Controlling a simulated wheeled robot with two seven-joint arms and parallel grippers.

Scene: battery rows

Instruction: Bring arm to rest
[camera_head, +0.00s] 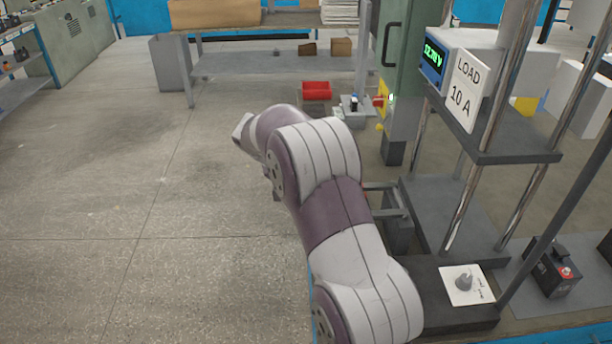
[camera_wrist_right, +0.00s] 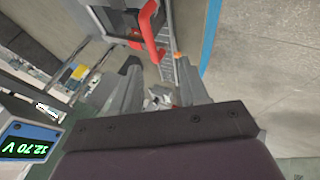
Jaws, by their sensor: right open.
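My arm (camera_head: 335,205), with purple and light-grey links, comes up from the bottom middle of the head view and bends to the left over the floor. My right gripper (camera_wrist_right: 158,66) shows in the right wrist view with its two grey fingers apart, and I see nothing held between them. I cannot make out its fingers in the head view. My left gripper is not in view.
A rack with a blue voltage meter (camera_head: 434,62), a "LOAD 10 A" sign (camera_head: 466,90), a knob plate (camera_head: 466,284) and a black battery (camera_head: 552,270) stands at right. A red handle (camera_wrist_right: 150,34) lies beyond the right fingers. Open floor (camera_head: 110,215) is at left.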

